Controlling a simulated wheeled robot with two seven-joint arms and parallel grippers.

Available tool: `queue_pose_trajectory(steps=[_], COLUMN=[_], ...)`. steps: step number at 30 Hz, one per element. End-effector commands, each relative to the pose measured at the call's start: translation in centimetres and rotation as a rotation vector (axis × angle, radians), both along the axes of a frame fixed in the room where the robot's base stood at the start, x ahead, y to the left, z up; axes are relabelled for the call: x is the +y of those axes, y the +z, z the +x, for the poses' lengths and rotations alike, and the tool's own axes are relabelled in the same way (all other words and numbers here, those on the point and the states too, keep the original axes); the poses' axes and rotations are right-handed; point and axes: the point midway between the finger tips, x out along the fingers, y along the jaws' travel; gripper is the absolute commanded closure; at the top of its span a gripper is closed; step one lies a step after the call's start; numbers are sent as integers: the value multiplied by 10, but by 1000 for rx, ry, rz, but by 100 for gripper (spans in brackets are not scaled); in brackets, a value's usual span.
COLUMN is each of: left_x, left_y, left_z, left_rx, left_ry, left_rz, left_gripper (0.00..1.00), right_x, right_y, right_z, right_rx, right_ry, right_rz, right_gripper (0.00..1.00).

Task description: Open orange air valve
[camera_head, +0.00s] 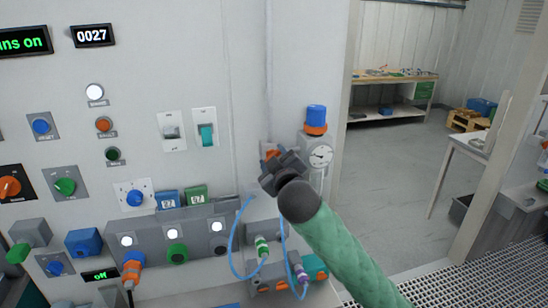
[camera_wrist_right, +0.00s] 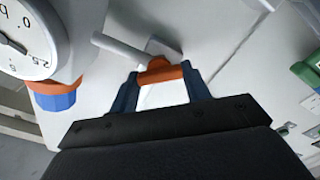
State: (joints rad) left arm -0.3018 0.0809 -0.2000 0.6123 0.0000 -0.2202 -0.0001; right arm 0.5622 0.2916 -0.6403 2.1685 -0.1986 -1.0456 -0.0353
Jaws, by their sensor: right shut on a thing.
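The orange air valve handle (camera_wrist_right: 160,74) sits between the two blue fingers of my right gripper (camera_wrist_right: 165,88) in the right wrist view. The fingers are shut on it from both sides. A grey pipe (camera_wrist_right: 120,47) runs beside the handle. In the head view only a bit of the orange handle (camera_head: 272,154) shows behind my dark right gripper (camera_head: 276,166), whose green arm comes in from the lower right. My left gripper is not in the head view.
A round pressure gauge (camera_head: 320,155) stands just right of the gripper, under a blue and orange knob (camera_head: 316,119). Blue hoses (camera_head: 236,232) loop below. The panel at left has several buttons and switches. A workbench (camera_head: 395,79) stands far back in the open room.

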Motion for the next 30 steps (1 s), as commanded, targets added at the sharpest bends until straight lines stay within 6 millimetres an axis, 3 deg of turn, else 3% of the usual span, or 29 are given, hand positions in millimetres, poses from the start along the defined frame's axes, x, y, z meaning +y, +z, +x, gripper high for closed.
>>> queue_pose_trajectory(steps=[8, 18, 30], left_x=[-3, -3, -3], left_y=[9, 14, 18], left_z=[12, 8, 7], left_rx=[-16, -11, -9], left_ry=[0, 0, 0], left_rz=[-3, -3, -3], left_gripper=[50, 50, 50], right_x=[0, 1, 1], right_y=[2, 0, -1], right_z=[0, 0, 0], right_rx=[-69, -141, -184], right_ry=[0, 0, 0], right_rz=[-253, -521, -683], right_gripper=[76, 76, 76])
